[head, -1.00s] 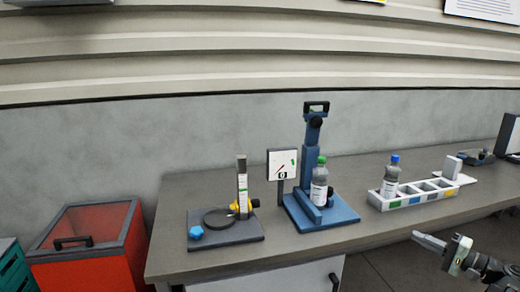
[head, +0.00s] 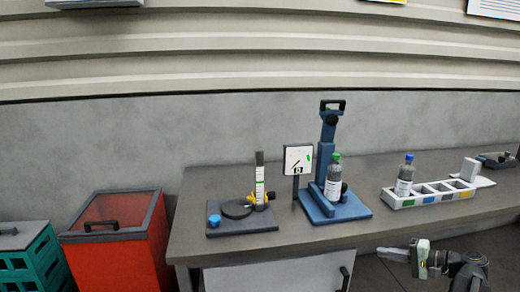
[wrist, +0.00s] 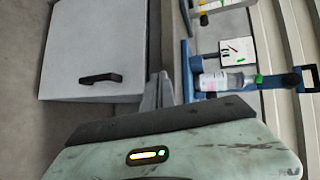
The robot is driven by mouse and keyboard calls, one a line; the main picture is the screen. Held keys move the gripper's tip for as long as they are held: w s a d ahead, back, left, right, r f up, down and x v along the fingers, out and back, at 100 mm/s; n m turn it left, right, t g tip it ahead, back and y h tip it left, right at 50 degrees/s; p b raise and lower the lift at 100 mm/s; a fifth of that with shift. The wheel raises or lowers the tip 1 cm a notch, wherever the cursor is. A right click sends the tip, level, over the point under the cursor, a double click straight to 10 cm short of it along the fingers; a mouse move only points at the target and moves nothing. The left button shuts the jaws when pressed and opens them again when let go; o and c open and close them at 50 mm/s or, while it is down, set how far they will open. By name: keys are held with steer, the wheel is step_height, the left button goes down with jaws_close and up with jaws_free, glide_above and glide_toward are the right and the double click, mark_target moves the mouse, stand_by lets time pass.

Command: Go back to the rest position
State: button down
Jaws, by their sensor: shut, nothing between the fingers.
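My gripper (head: 386,254) is at the lower right of the head view, in front of the bench and below its top. It is shut and holds nothing. In the wrist view my gripper's fingers (wrist: 158,92) show at the middle, pressed together, with the bench's drawer front and the blue stand beyond them. The fingers touch none of these things. No marker for the rest position shows in either view.
The bench (head: 225,251) carries a dark reel device (head: 242,226), a blue press stand (head: 347,210) with a green-capped bottle (head: 333,180), and a white rack (head: 432,200) with a blue-capped bottle (head: 405,178). A red bin (head: 120,262) and teal crate (head: 28,262) stand left.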

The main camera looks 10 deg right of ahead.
steer(key=w+a+f+n+g, duration=0.2)
steer(key=a+f+g, duration=0.15)
steer(key=a, duration=0.35)
steer(key=w+a+f+n+g+h, duration=0.15)
steer(key=a+f, duration=0.25)
steer(key=a, duration=0.4)
steer(key=w+a+f+n+g+y, duration=0.1)
steer(key=w+a+f+n+g, duration=0.15)
steer(key=a, duration=0.45)
steer(key=s+a+f+n+g+h, duration=0.2)
steer(key=a+f+n+h, duration=0.15)
steer(key=a, duration=0.45)
steer(key=s+a+f+n+g+h, duration=0.2)
steer(key=a+f+h, duration=0.15)
steer(key=a, duration=0.55)
step_height(320, 180, up, 17)
steer(key=p, duration=1.7)
steer(key=shift+w+d+r+h, duration=0.15)
steer(key=shift+w+h, duration=0.1)
steer(key=shift+h, duration=0.1)
